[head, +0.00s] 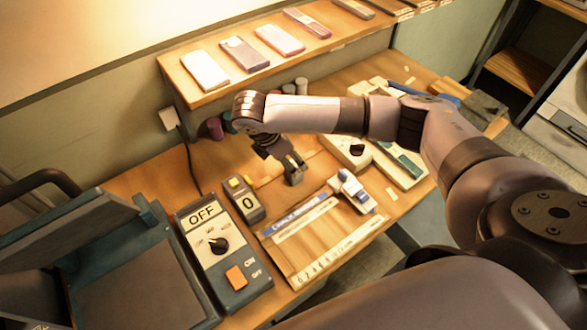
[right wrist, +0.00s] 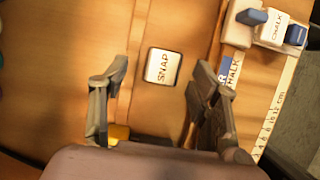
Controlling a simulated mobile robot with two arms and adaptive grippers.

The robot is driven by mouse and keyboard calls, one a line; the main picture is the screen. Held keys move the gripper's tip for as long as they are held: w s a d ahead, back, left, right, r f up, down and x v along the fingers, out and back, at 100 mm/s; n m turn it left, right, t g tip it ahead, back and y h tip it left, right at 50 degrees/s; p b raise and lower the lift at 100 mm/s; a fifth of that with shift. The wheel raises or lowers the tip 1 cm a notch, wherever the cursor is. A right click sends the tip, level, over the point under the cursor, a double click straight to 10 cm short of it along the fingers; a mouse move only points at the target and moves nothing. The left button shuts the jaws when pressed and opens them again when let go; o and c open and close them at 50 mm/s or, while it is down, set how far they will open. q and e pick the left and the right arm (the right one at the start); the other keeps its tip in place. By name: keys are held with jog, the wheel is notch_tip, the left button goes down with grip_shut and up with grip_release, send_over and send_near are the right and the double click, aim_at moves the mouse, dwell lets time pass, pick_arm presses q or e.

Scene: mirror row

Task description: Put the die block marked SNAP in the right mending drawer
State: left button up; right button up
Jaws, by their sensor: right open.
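The die block marked SNAP (right wrist: 163,67) is a small white-topped square block with dark edges. It lies on the wooden bench in the right wrist view, between the two fingertips as seen from above. My right gripper (right wrist: 160,76) is open and empty, with a finger to each side of the block and a gap on both sides. In the head view the right gripper (head: 291,171) points down over the middle of the bench, and I cannot make out the block there. I cannot identify the right mending drawer in either view. My left gripper is out of view.
A shelf with phone-like slabs (head: 280,40) overhangs the back.

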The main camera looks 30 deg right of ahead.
jog(key=shift+x, duration=1.05)
jog(key=p+x, duration=0.1)
jog(key=x, duration=0.4)
jog(key=shift+s, duration=0.2)
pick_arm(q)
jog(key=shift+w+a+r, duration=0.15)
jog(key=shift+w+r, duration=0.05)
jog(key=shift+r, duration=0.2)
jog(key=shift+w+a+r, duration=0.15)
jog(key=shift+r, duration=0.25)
pick_arm(e)
jog(key=shift+c, duration=0.3)
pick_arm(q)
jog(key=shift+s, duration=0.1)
pick_arm(e)
jog(key=shift+r, duration=0.1)
grip_shut()
